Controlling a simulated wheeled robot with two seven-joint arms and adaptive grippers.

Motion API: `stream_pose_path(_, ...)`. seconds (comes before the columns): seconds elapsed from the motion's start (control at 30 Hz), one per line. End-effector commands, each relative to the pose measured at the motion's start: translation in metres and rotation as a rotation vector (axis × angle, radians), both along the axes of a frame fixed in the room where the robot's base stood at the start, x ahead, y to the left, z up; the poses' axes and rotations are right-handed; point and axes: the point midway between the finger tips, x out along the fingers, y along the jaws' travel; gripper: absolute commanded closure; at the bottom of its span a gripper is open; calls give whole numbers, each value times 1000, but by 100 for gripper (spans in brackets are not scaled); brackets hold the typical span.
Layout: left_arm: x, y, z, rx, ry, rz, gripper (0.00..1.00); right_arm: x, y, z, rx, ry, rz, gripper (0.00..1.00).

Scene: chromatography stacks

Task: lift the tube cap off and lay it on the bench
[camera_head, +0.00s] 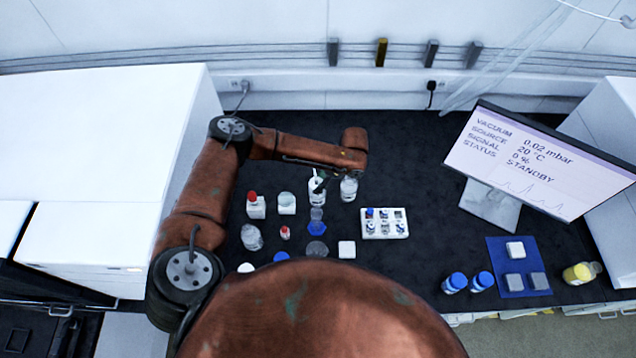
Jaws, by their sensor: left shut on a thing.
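My left gripper (319,182) reaches over the bench from the left and is small and dark in the head view. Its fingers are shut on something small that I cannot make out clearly. A white bottle (316,198) shows right at the fingers; I cannot tell whether they touch it. Just in front, a translucent tube-like piece (317,214) stands on a blue base (317,229). A red cap (252,196) sits above a white block (256,210), and a small red-topped vial (285,233) stands nearby. My right gripper is not in view.
A white rack (371,231) with several vials stands right of the tubes. A clear jar (348,188) is close to the gripper. A monitor (545,160), blue-capped bottles (482,282) and a blue mat (508,263) are at right.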

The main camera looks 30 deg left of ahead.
Motion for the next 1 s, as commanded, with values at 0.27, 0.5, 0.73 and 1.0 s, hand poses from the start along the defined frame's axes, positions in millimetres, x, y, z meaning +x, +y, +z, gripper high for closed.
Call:
stream_pose_path(0.27,-4,1,-3,2,9,2,79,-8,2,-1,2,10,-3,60)
stream_pose_path(0.5,-4,2,-3,2,9,2,79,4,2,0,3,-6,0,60)
stream_pose_path(0.73,-3,2,13,0,7,3,100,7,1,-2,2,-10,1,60)
stream_pose_path(1.0,-22,-19,63,-1,5,-3,100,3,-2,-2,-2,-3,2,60)
